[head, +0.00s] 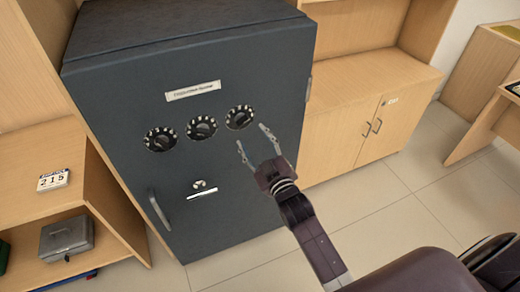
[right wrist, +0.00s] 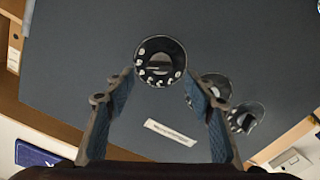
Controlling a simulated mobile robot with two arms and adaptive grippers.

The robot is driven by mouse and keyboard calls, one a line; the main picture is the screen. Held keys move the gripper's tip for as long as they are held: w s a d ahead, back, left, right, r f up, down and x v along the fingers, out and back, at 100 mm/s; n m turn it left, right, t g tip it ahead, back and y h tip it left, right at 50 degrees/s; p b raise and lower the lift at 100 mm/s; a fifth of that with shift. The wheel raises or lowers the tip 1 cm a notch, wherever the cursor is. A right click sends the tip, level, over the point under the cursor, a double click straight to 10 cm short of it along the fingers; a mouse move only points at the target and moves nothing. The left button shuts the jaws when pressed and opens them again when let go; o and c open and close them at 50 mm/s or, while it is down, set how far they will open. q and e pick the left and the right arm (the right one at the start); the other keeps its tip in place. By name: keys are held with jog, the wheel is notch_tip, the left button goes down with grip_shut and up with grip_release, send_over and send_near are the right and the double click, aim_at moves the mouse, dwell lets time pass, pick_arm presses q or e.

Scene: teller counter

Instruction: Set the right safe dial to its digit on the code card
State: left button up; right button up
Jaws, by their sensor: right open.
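The dark safe (head: 130,95) carries a row of three round dials with pale marks around their rims. The right dial (head: 239,117) is highest in the row. In the right wrist view the right dial (right wrist: 160,62) lies just beyond and between the fingertips, its digits too small to read. The code card (head: 53,180) reads 215 and stands on the wooden shelf at left. My right gripper (head: 252,136) is open and empty, just below and right of the right dial; its open fingers also show in the right wrist view (right wrist: 158,84). My left gripper is out of view.
The middle dial (head: 201,127) and left dial (head: 160,139) sit beside the right one. A safe handle (head: 159,209) sticks out at lower left. A grey cash box (head: 66,238) is on the lower shelf. A wooden cabinet (head: 345,130) stands at right; tiled floor (head: 390,210) is clear.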

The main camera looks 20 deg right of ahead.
jog(key=s, duration=0.5)
jog(key=shift+d, duration=0.1)
dwell(0.3)
jog(key=s+a+f+m+g, duration=0.1)
jog(key=s+f+g, duration=0.3)
jog(key=f, duration=0.8)
jog(key=s+f+g, duration=0.1)
jog(key=s+f, duration=0.4)
jog(key=f, duration=0.7)
jog(key=s+a+f+m+g, duration=0.1)
jog(key=s+f+g, duration=0.3)
jog(key=f, duration=0.8)
jog(key=s+d+f+g, duration=0.1)
jog(key=s+f+g, duration=0.1)
jog(key=s+f, duration=0.4)
jog(key=s+d+f+m+g, duration=0.1)
jog(key=s+f, duration=0.6)
jog(key=s, duration=1)
jog(key=s+d+f+m+g, duration=0.1)
jog(key=s+f+g, duration=0.4)
jog(key=s, duration=0.7)
jog(key=shift+s+d+f+h, duration=0.2)
jog(key=shift+d+f+h, duration=0.1)
jog(key=shift+d+f, duration=0.5)
